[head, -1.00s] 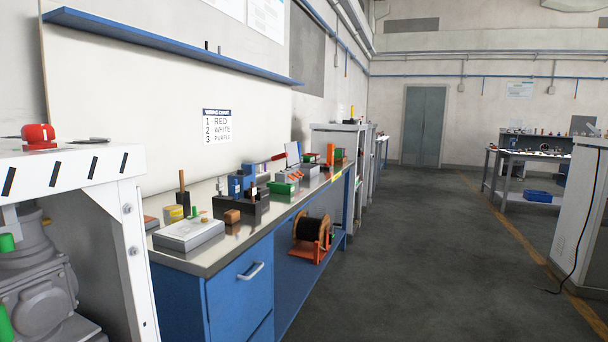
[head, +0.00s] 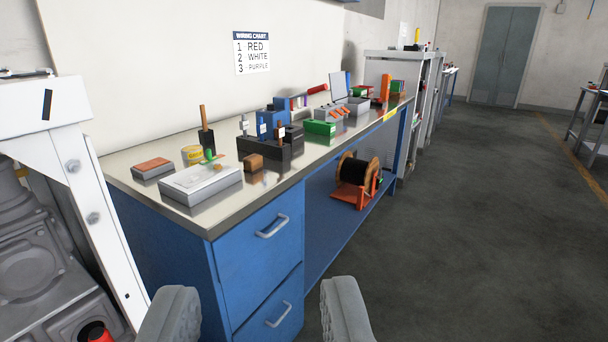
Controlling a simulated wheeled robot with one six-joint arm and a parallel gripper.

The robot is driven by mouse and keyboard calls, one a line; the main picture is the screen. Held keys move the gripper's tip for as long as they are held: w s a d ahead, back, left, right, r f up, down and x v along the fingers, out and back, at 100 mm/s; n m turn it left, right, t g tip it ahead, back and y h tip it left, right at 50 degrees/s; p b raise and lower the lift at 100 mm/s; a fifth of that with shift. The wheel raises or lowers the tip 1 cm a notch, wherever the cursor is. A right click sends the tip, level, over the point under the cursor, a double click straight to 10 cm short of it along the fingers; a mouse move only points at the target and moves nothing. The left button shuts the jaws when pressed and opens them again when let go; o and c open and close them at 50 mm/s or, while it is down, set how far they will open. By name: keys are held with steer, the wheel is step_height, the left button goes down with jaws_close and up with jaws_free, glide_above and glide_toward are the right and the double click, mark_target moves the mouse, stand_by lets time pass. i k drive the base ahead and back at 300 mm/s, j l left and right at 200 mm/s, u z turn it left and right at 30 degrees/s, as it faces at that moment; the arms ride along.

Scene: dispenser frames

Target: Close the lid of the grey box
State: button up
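A small grey box (head: 357,104) stands toward the far end of the bench top. A pale upright panel (head: 339,87) at its left side looks like its raised lid; the hinge is too small to make out. Nearer, a flat light-grey box (head: 203,187) lies at the front left of the bench, with a green item on top. My gripper (head: 262,292) shows as two grey fingers at the bottom edge, wide apart with nothing between them. It is in front of the bench's blue drawers, well short of both boxes.
The metal bench top (head: 140,188) also carries a black holder (head: 262,155), a green box (head: 320,127) and an orange block (head: 385,88). A cable spool (head: 357,170) sits on the shelf below. A white frame (head: 75,150) stands close at left.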

mark_target(337, 82)
steer(key=i+l+z, duration=0.35)
steer(key=i, duration=0.45)
steer(key=i+z, duration=0.35)
steer(key=i, duration=0.5)
steer(key=i+l+u, duration=0.15)
steer(key=i+u, duration=0.3)
steer(key=i, duration=0.2)
steer(key=i+l+u, duration=0.4)
steer(key=i, duration=0.2)
steer(key=i+l+u, duration=0.45)
steer(key=i+l, duration=0.1)
steer(key=i, duration=0.05)
